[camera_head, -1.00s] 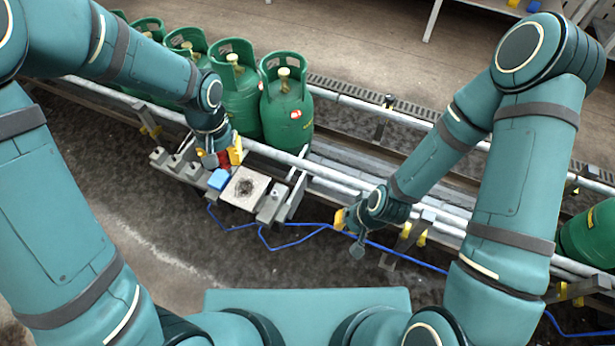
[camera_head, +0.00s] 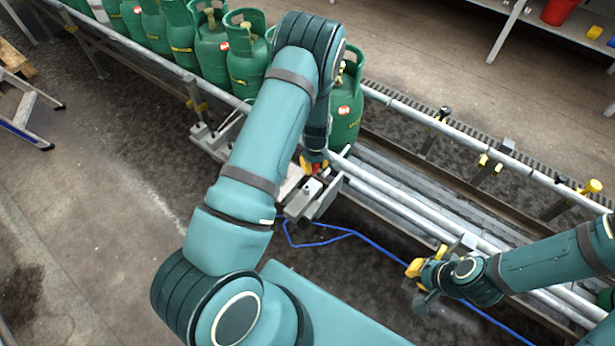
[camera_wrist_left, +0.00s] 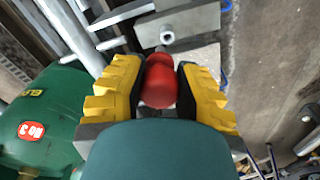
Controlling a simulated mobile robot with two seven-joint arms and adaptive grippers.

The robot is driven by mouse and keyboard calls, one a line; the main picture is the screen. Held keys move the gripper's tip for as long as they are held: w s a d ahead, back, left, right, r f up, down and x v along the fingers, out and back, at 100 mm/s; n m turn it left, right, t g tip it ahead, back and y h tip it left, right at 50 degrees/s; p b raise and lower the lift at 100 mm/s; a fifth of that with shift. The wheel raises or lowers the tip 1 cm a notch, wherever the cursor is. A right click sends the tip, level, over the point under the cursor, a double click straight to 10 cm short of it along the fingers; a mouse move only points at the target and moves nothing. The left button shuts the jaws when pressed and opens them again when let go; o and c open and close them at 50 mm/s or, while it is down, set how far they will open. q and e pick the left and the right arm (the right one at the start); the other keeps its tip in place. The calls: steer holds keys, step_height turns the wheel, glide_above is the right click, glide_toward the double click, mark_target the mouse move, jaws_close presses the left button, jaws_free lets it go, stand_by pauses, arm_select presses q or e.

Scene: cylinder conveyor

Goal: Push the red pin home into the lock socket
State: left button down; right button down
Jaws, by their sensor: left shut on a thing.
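The red pin (camera_wrist_left: 158,82) sits between the yellow-padded fingers of my left gripper (camera_wrist_left: 160,88) in the left wrist view. The gripper is shut on it. In the head view my left gripper (camera_head: 314,165) is beside the grey block, with a bit of the red pin (camera_head: 316,169) showing below its fingers. The grey block with a round hole, which looks like the lock socket (camera_wrist_left: 185,24), is just beyond the pin in the wrist view; it also shows in the head view (camera_head: 301,203). The pin looks apart from the hole. My right gripper (camera_head: 417,284) hangs empty at the lower right.
Green gas cylinders (camera_head: 246,62) line the conveyor; one (camera_head: 346,108) stands close behind my left gripper. Conveyor rails (camera_head: 400,205) run to the lower right. My left arm hides part of the fixture.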

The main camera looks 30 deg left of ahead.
arm_select(q)
step_height(320, 180, down, 6)
steer(key=a+n, duration=0.1)
steer(key=a, duration=0.1)
steer(key=shift+s+a+n+b, duration=0.25)
steer(key=shift+a+n+b, duration=0.05)
steer(key=shift+n+b, duration=0.1)
steer(key=shift+f+b, duration=1.05)
steer(key=shift+f, duration=0.05)
steer(key=shift+b, duration=0.3)
stand_by(0.8)
steer(key=shift+f+b, duration=0.5)
steer(key=shift+f, duration=0.65)
steer(key=shift+f, duration=0.85)
